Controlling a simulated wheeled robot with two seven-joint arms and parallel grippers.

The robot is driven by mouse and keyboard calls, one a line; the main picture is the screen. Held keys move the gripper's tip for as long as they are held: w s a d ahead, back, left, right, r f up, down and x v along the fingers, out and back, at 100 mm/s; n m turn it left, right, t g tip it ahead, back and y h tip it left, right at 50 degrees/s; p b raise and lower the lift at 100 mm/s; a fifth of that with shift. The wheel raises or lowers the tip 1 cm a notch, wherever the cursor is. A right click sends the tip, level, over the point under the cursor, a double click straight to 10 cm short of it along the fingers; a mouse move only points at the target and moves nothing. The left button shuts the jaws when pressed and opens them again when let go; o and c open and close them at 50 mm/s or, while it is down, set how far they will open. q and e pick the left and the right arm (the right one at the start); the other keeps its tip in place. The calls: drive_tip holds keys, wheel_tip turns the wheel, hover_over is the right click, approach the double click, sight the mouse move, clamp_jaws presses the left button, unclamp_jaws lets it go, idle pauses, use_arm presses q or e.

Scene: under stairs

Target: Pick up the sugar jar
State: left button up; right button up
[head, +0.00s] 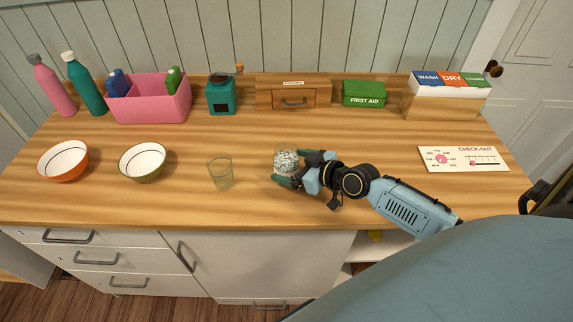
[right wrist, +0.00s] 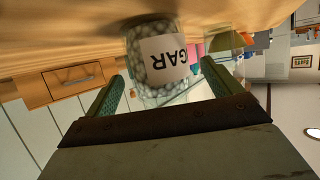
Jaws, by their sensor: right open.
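The sugar jar (head: 286,160) is a clear jar of white lumps standing on the wooden counter, right of an empty glass. My right gripper (head: 283,169) reaches in from the right at the jar, with its fingers around the jar's sides. In the right wrist view the jar (right wrist: 157,65) shows upside down with a label ending in "GAR". It lies between and beyond the two green fingertips of the right gripper (right wrist: 161,82), which stand apart, with gaps beside the jar. My left gripper is not in view.
The glass (head: 220,172) stands just left of the jar. Two bowls (head: 63,161) (head: 142,162) are further left. A pink bin (head: 150,104), a teal grinder (head: 221,97), a small drawer box (head: 293,95) and a first aid box (head: 364,94) line the back. Counter right of my arm is mostly clear.

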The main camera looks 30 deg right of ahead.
drive_tip(key=shift+x, duration=1.2)
drive_tip(key=c, duration=1.3)
